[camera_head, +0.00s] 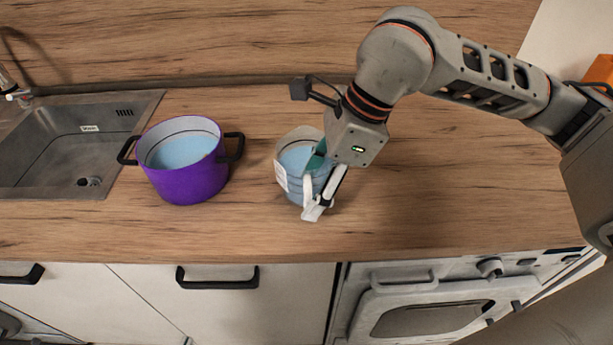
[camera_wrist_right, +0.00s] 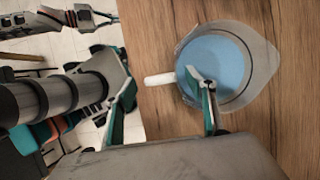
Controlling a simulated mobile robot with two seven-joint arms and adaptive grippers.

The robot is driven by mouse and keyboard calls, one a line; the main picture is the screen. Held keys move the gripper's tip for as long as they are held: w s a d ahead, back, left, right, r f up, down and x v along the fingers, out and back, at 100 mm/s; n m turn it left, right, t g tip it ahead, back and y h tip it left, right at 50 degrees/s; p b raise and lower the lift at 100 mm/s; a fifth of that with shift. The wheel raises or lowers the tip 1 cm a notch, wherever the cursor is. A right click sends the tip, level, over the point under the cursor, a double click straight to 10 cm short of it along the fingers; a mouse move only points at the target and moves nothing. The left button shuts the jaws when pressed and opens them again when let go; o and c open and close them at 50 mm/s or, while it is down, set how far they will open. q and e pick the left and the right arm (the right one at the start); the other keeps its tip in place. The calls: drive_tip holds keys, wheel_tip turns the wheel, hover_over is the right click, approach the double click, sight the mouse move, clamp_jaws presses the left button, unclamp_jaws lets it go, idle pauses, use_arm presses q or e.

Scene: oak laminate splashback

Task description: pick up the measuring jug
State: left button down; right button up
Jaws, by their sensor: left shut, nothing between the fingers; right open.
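The clear measuring jug (camera_head: 291,181) stands upright on the wooden worktop and holds something light blue. In the right wrist view the jug (camera_wrist_right: 265,62) is seen from above, with its pale handle (camera_wrist_right: 158,79) pointing left. My right gripper (camera_head: 312,199) is at the jug's near right side and hides part of it. In the wrist view its open fingers (camera_wrist_right: 162,80) lie on either side of the handle, one overlapping the jug; contact is unclear. My left gripper (camera_wrist_right: 95,16) shows small at the wrist view's top left, shut and empty, away from the jug.
A purple pot (camera_head: 190,183) with black handles and blue contents stands left of the jug. A steel sink (camera_head: 60,150) lies further left. An oven (camera_head: 430,305) is below the front edge. The worktop (camera_head: 460,200) right of the jug is clear.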

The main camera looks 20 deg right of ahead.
drive_tip(key=shift+x, duration=1.55)
drive_tip(key=shift+d, duration=0.1)
clamp_jaws()
drive_tip(key=shift+w, duration=0.1)
drive_tip(key=shift+r, duration=0.15)
drive_tip(key=shift+r, duration=0.6)
wheel_tip(320, 180, up, 18)
drive_tip(key=shift+r+p, duration=0.2)
drive_tip(key=shift+p, duration=0.15)
